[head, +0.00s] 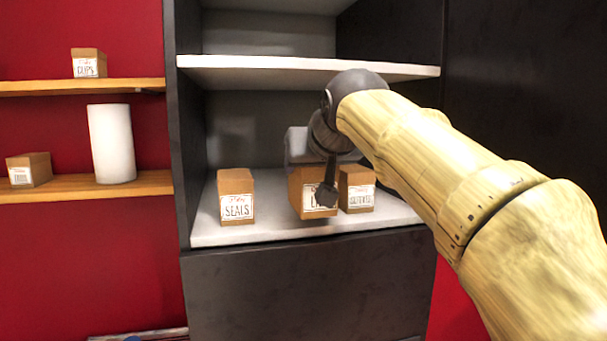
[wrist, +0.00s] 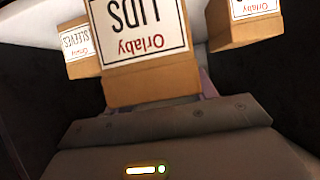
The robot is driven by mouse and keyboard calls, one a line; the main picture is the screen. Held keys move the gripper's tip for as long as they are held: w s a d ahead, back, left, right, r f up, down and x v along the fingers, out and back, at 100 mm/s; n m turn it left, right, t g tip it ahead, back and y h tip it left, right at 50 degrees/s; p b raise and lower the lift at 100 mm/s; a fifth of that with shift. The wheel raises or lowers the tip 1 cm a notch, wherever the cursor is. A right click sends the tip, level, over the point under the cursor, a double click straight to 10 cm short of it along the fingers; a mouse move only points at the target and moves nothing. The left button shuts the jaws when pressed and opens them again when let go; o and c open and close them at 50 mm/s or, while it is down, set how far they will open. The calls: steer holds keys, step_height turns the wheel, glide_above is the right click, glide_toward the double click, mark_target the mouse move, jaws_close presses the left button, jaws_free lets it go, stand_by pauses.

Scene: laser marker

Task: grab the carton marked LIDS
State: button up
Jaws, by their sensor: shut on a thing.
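The LIDS carton (head: 303,204) is a brown box with a white label, in the middle of the cabinet's white shelf area. In the wrist view the LIDS carton (wrist: 145,77) fills the upper middle, its label upside down. My gripper (head: 301,163) reaches down from above and is shut on this carton. A dark part of my wrist covers some of its label in the head view. The fingertips are mostly hidden, and I cannot tell whether the carton touches the shelf.
The SLEEVES carton (head: 357,189) stands close to the right of the LIDS carton. The SEALS carton (head: 237,197) stands to the left, with a gap of bare shelf (head: 270,222) between. An upper white shelf (head: 250,66) lies above my gripper. Dark cabinet walls bound both sides.

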steer(key=s+d+b, duration=0.2)
steer(key=s, duration=0.7)
steer(key=shift+d+b, duration=0.3)
steer(key=shift+b, duration=0.1)
steer(key=shift+d, duration=0.1)
